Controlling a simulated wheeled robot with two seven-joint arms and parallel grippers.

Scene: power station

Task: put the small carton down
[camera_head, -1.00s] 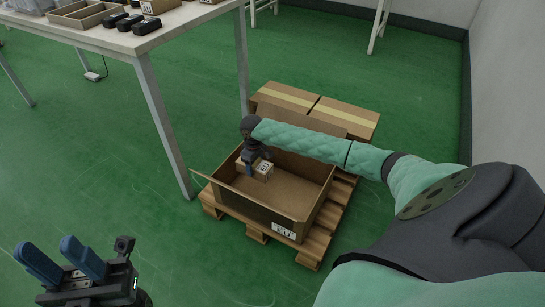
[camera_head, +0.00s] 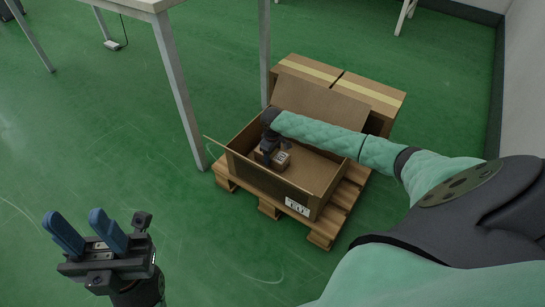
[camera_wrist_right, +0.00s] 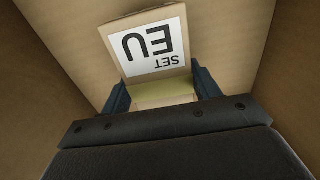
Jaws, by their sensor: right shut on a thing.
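The small carton (camera_head: 282,160) is inside a large open cardboard box (camera_head: 268,184), near its left end. In the right wrist view the small carton (camera_wrist_right: 157,45) shows a white label reading "EU SET". My right gripper (camera_wrist_right: 162,93) is shut on it, with one dark blue finger on each side. In the head view my right gripper (camera_head: 271,149) reaches down into the box. I cannot tell whether the carton touches the box floor. My left gripper (camera_head: 80,222) is open and empty at the lower left, above the green floor.
The box stands on a wooden pallet (camera_head: 322,233), its flaps spread outward. A table leg (camera_head: 182,100) is close to the box's left side. A wall is at the right. The box's right half looks empty.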

